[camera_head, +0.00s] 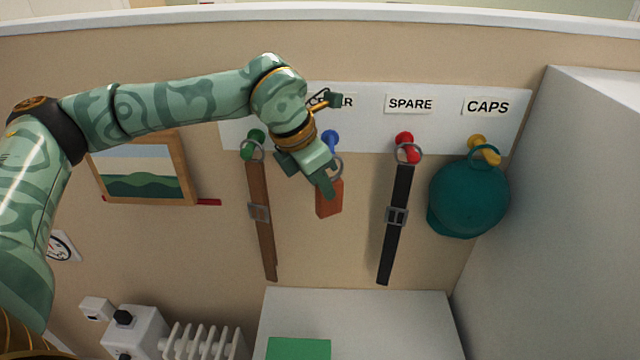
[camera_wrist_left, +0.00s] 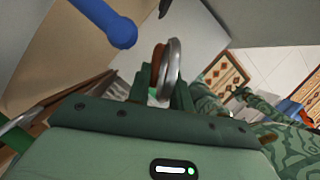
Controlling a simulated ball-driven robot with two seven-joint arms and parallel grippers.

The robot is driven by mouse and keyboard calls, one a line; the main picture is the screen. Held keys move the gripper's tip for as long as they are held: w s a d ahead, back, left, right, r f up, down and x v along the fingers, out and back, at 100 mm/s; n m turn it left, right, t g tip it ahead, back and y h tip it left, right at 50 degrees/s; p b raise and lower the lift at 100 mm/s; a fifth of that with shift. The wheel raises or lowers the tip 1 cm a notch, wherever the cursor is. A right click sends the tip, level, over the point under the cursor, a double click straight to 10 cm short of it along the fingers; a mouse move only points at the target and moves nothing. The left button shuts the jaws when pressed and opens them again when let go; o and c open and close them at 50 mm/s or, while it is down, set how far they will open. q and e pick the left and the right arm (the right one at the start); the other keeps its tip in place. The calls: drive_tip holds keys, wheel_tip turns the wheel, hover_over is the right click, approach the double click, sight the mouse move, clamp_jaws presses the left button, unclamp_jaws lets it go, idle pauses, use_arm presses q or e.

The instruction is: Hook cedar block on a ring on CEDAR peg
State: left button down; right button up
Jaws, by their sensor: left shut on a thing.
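The cedar block (camera_head: 329,199) is a reddish-brown block hanging from a metal ring (camera_head: 337,168). My left gripper (camera_head: 326,182) is shut on the ring, with the block below its fingers. In the left wrist view the ring (camera_wrist_left: 172,68) stands between the fingertips (camera_wrist_left: 160,92). The blue peg (camera_head: 330,138) is under the CEDAR label (camera_head: 341,101), which my gripper partly hides. In the wrist view the blue peg (camera_wrist_left: 108,24) is up and left of the ring, with a gap between them. My right gripper is in neither view.
A brown belt (camera_head: 261,215) hangs from the green peg (camera_head: 254,140) at left. A black belt (camera_head: 396,220) hangs from the red peg (camera_head: 404,139) at right. A teal cap (camera_head: 468,198) hangs from the yellow peg. A framed picture (camera_head: 180,168) is left.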

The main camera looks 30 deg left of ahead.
use_arm(q)
drive_tip(key=w+a+p, duration=0.1)
drive_tip(key=w+a, duration=0.3)
drive_tip(key=w, duration=0.2)
drive_tip(key=shift+w+a+f, duration=0.15)
drive_tip(key=shift+w+f, duration=0.1)
drive_tip(key=shift+f, duration=0.1)
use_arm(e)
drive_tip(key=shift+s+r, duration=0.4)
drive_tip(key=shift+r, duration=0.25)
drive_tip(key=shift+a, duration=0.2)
use_arm(q)
drive_tip(key=c, duration=1.2)
unclamp_jaws()
drive_tip(key=shift+w, duration=0.1)
drive_tip(key=shift+o, duration=0.2)
drive_tip(key=shift+w+f, duration=0.1)
drive_tip(key=shift+f, duration=0.15)
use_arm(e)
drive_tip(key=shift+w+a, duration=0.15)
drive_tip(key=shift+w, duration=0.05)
